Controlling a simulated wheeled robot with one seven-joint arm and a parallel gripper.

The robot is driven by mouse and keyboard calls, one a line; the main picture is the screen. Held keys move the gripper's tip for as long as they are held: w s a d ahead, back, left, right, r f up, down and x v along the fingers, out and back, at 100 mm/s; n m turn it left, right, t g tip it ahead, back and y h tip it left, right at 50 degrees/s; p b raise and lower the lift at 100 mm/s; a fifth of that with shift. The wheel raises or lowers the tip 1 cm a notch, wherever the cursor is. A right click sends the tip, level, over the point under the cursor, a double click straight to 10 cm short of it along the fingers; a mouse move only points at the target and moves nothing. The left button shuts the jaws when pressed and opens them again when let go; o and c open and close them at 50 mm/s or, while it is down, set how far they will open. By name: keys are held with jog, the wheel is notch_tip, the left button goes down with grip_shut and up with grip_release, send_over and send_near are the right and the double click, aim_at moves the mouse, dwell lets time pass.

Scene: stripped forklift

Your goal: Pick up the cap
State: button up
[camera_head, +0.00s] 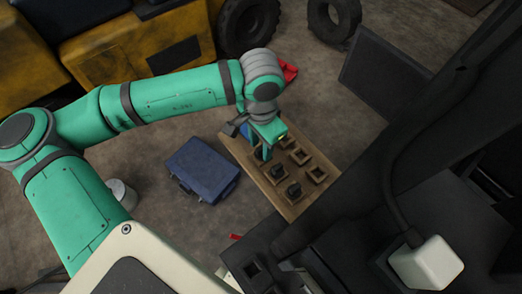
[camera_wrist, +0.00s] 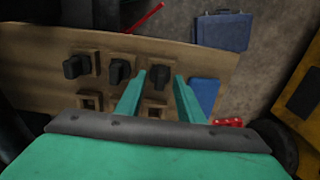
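A wooden board (camera_head: 322,160) has square wooden holders, and dark blocky pieces sit in some of them. In the wrist view, one dark piece (camera_wrist: 77,66) is at the left, another (camera_wrist: 119,70) is in the middle, and a third (camera_wrist: 160,77) appears between the fingertips. I cannot tell which piece is the cap. My gripper (camera_wrist: 160,75) is open, its two green fingers apart and pointing at the board. In the head view my gripper (camera_head: 262,153) is over the board's upper left part and hides some holders. Contact with the third piece cannot be told.
A blue case (camera_head: 202,170) lies on the floor left of the board. A flat blue item (camera_wrist: 203,93) is at the board's right end in the wrist view. A red item (camera_head: 289,71) lies beyond my wrist. Dark forklift structure (camera_head: 400,150) stands close at the right.

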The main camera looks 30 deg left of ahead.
aim_at(261, 147)
jog(key=shift+f, duration=0.3)
jog(key=shift+c, duration=0.6)
grip_shut()
jog(key=shift+r, duration=0.1)
notch_tip(261, 147, up, 10)
